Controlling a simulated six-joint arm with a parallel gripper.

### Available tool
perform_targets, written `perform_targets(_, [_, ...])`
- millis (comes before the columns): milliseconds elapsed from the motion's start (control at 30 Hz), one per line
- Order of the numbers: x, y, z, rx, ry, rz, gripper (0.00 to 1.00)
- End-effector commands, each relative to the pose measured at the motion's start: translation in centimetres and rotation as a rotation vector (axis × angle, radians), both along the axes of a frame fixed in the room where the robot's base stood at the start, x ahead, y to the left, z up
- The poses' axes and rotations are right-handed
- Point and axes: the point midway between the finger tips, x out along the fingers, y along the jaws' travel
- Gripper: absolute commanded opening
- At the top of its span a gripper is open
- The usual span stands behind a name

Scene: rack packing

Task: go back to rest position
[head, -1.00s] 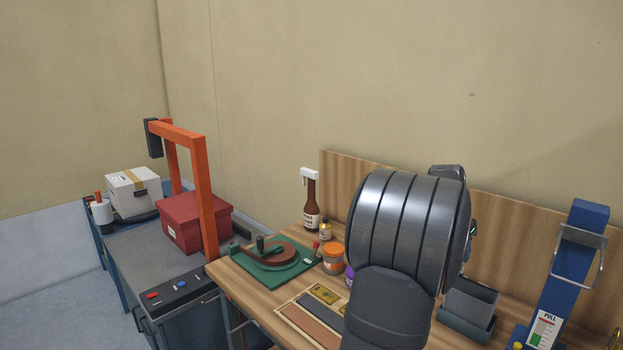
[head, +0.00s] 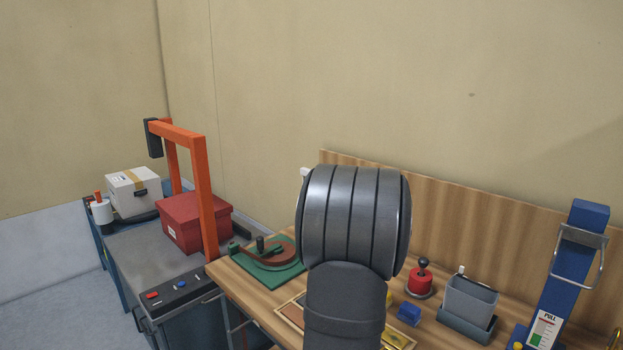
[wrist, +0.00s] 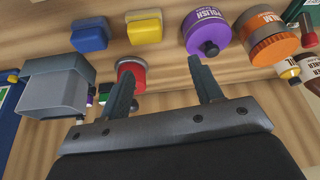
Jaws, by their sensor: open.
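My gripper (wrist: 162,85) shows in the wrist view with its two fingers spread apart and nothing between them. It hangs above the wooden bench (wrist: 165,100). Beyond the fingers are a red knobbed piece (wrist: 131,70), a yellow block (wrist: 145,27), a blue block (wrist: 90,34) and a purple-labelled polish jar (wrist: 205,32). In the head view my arm's large grey joint hides the gripper and part of the bench.
The red knobbed piece (head: 419,281), a grey bin (head: 470,302) and a blue stand (head: 570,270) are on the right of the bench. A green base with a brown disc (head: 270,262) is on the left. An orange frame (head: 205,195) spans the side table.

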Motion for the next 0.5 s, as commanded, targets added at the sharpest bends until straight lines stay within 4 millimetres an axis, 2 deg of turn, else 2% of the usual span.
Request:
perform_targets(100, [0.0,2.4,-1.0,0.001,0.001,0.042,0.59])
perform_targets(500, [-0.6,9.7,-4.2,0.003,0.002,0.177,0.59])
